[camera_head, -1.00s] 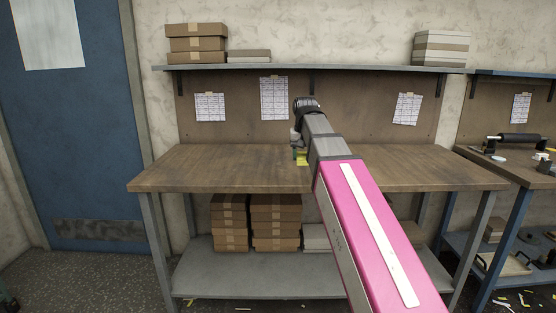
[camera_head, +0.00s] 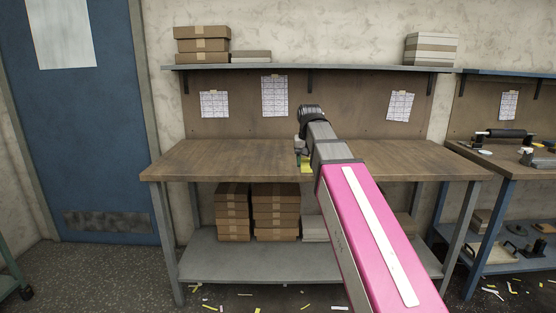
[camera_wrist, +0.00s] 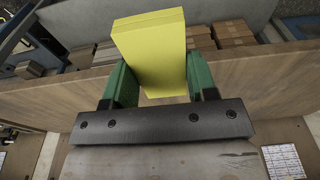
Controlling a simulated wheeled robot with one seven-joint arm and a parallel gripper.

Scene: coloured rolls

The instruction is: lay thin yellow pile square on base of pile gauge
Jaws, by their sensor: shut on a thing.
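A yellow block-shaped pile (camera_wrist: 151,50) is held between the green fingers of my gripper (camera_wrist: 160,84) in the wrist view. The fingers press on its two sides, and its far end sticks out past them. In the head view a small part of the yellow pile (camera_head: 306,168) shows below the end of my arm, in front of the wooden bench. My arm hides most of my gripper (camera_head: 299,155) there. I do not see a pile gauge that I can make out in either view.
The wooden bench top (camera_head: 220,160) looks bare. Cardboard boxes (camera_head: 275,212) stand on its lower shelf (camera_head: 235,258). A wall shelf (camera_head: 310,67) carries more boxes. A second bench at right holds a black roller (camera_head: 503,134) and small items. Scraps lie on the floor.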

